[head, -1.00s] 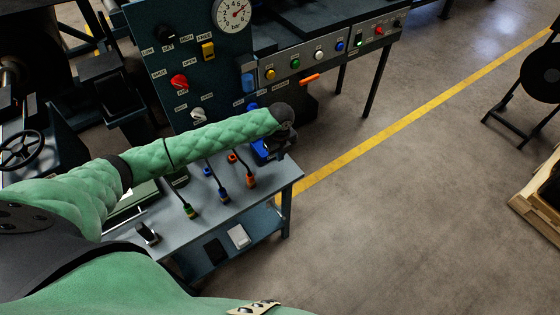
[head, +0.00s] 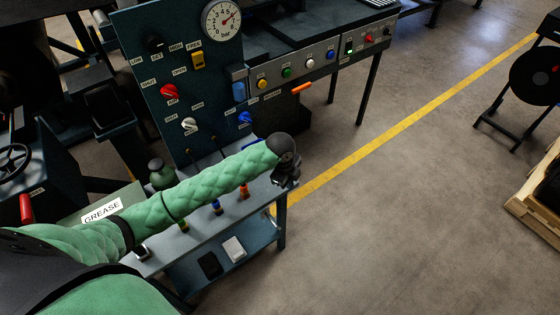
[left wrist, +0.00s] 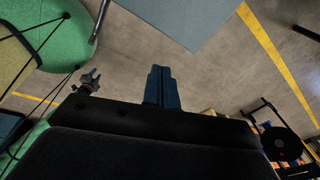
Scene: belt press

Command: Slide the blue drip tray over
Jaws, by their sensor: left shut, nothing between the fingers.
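My left gripper (head: 287,178) is shut and empty at the right front corner of the grey side table. In the left wrist view its fingers (left wrist: 158,86) are pressed together over bare floor, near the table edge (left wrist: 180,18). A small blue patch (head: 252,143) shows just behind my left forearm in the head view. It may be the blue drip tray; most of it is hidden by the arm, and I cannot tell whether the gripper touches it. A small dark pronged shape (left wrist: 88,82) in the left wrist view looks like my right gripper; its jaws are unclear.
The press panel (head: 185,100) with knobs and a gauge stands behind the table. Colour-banded levers (head: 216,206) rise from the tabletop, partly behind my arm. A green GREASE box (head: 100,211) is at left. Open floor (head: 400,220) lies right of the table.

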